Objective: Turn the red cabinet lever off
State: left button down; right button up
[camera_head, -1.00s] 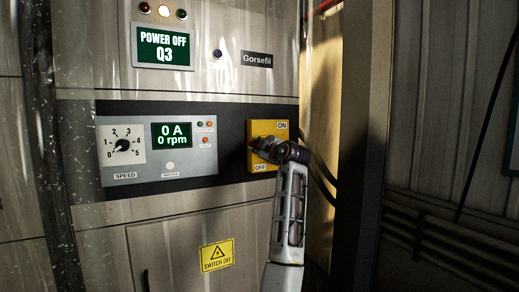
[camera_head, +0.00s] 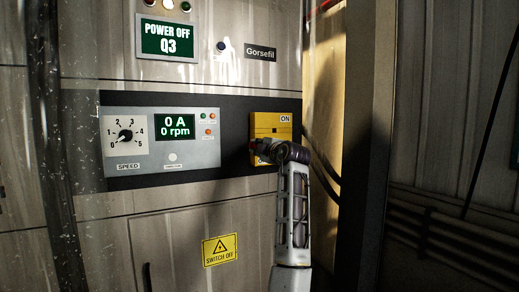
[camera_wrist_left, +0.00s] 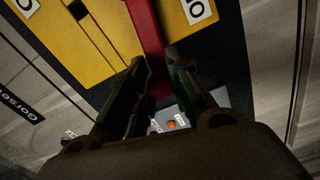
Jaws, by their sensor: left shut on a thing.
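The red lever (camera_wrist_left: 148,32) shows in the left wrist view, running over a yellow switch plate (camera_wrist_left: 88,30). My left gripper (camera_wrist_left: 162,70) is shut on the lever, one dark finger on each side. In the head view the yellow plate (camera_head: 268,124) carries an ON label (camera_head: 286,118) at its upper right. There my left gripper (camera_head: 262,152) is at the plate's lower part and covers the OFF label. The lever is mostly hidden behind the gripper in that view. My right gripper is not in view.
Left of the plate is a control panel (camera_head: 195,157) with a speed dial (camera_head: 124,136) and a display (camera_head: 174,128) reading 0 A, 0 rpm. A sign (camera_head: 168,39) above reads POWER OFF Q3. A dark post (camera_head: 365,150) stands to the right.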

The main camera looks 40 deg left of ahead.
pick_arm(q)
jog(key=shift+s+f+n+b, duration=0.1)
jog(key=shift+f+n+b, duration=0.9)
jog(key=shift+f+n, duration=0.1)
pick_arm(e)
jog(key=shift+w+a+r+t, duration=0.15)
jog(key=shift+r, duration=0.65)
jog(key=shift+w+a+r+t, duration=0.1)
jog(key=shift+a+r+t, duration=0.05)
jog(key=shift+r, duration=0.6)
pick_arm(q)
jog(key=c, duration=1.3)
grip_release()
jog(key=shift+s+d, duration=0.1)
jog(key=v, duration=1.1)
jog(key=shift+d, duration=0.3)
jog(key=shift+s, duration=0.1)
jog(key=shift+f, duration=0.1)
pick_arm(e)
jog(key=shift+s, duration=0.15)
